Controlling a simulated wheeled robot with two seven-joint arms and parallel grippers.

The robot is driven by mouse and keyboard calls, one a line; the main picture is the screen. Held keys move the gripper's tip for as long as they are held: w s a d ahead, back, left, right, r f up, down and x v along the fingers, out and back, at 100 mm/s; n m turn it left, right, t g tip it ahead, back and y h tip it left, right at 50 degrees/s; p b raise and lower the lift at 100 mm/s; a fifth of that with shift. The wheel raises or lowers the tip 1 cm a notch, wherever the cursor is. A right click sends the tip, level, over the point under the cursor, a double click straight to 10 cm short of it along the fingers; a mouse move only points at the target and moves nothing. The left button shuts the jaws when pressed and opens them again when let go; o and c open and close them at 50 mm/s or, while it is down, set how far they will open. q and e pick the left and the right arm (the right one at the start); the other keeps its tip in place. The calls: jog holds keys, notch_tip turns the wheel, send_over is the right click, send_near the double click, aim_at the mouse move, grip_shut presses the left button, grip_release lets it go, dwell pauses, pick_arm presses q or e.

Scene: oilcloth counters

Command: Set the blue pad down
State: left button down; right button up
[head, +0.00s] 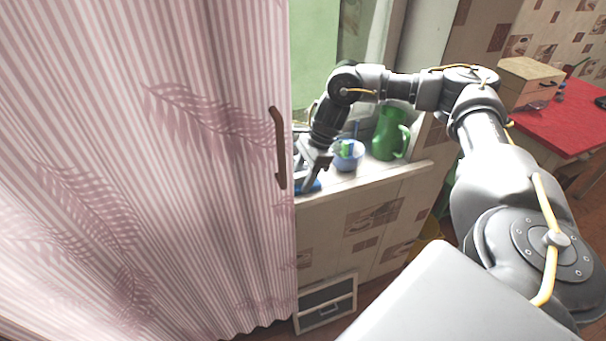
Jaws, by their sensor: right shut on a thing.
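My right gripper (309,182) reaches over the pale ledge (370,175) under the window. It is shut on the blue pad (312,187), which shows only as a small blue piece at the ledge's left end. The curtain-patterned panel hides the left part of that area. I cannot tell whether the pad touches the ledge. My left gripper is not in view.
A blue bowl (348,156) with things in it and a green jug (388,135) stand on the ledge, right of the gripper. A striped pink panel (150,150) with a brown handle (278,147) fills the left. A red table (565,120) bears a wooden box (528,84).

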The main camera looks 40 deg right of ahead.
jog(key=o, duration=0.9)
jog(key=shift+f, duration=0.1)
jog(key=v, duration=1.2)
